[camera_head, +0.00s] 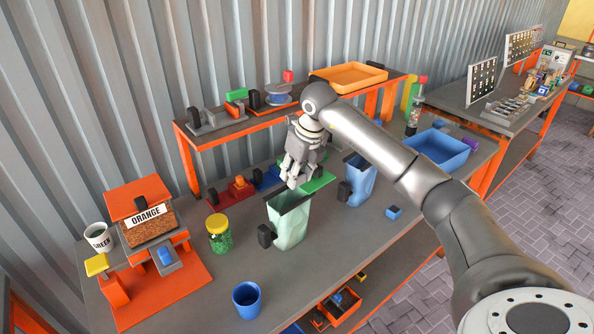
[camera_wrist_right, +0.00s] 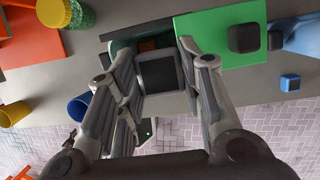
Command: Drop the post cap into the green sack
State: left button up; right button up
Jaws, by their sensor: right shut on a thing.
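My right gripper (camera_head: 292,178) is right above the open top of the pale green sack (camera_head: 288,225), pointing down. In the wrist view, the right gripper (camera_wrist_right: 157,58) is shut on a dark, squarish post cap (camera_wrist_right: 158,75), which sits between its fingers. The cap cannot be made out clearly in the head view. Below it in the wrist view is a dark opening with something orange inside, partly hidden by the fingers. My left gripper is not in view.
A blue sack (camera_head: 360,180) stands to the right of the green one. A jar with a yellow lid (camera_head: 218,232) and a blue cup (camera_head: 247,299) stand to the left. A green board (camera_head: 318,182) lies just behind. A small blue cube (camera_head: 393,212) sits on the right.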

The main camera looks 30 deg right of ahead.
jog(key=o, duration=1)
jog(key=shift+o, duration=0.2)
jog(key=v, duration=1.2)
